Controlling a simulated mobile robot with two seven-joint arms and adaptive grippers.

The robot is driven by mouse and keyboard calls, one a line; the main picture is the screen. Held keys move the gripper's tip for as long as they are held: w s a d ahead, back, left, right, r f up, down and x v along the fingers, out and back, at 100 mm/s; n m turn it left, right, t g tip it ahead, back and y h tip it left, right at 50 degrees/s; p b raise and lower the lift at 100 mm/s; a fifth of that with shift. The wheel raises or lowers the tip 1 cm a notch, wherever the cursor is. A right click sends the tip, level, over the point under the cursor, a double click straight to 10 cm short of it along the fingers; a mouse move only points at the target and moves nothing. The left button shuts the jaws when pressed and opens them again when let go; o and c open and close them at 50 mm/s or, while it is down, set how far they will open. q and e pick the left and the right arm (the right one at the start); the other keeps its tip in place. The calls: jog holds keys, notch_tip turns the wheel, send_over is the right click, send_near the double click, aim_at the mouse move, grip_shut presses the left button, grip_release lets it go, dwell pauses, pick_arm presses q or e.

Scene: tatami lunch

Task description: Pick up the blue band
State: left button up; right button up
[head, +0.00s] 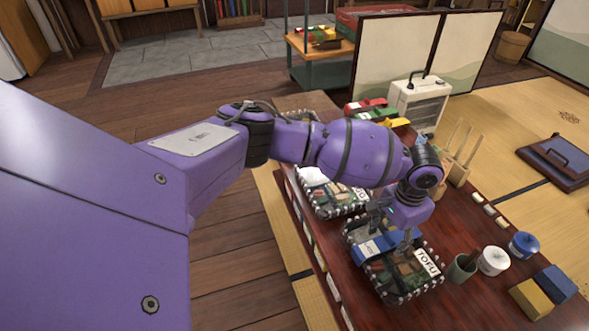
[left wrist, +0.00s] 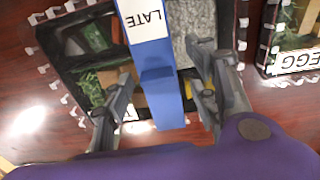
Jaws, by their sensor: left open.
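The blue band (head: 386,241) lies across a black lunch box (head: 390,290) on the low dark red table. In the left wrist view the blue band (left wrist: 160,98) runs down the middle of the box and carries a white label reading LATE. My left gripper (head: 392,234) is over the box, pointing down. In the left wrist view its fingers (left wrist: 163,80) are open, one on each side of the band, with gaps between. The gripper partly hides the band in the head view. My right gripper is not in view.
A TOFU label (head: 427,263) is on the box's right side. Another lunch box (head: 335,198) stands behind it; a box labelled EGG (left wrist: 295,63) is close by. A white cup (head: 493,261), a blue-lidded cup (head: 524,245) and a yellow block (head: 530,299) stand to the right.

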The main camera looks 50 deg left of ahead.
pick_arm(q)
jog(key=shift+r, duration=0.2)
jog(key=c, duration=1.1)
jog(key=shift+r, duration=0.15)
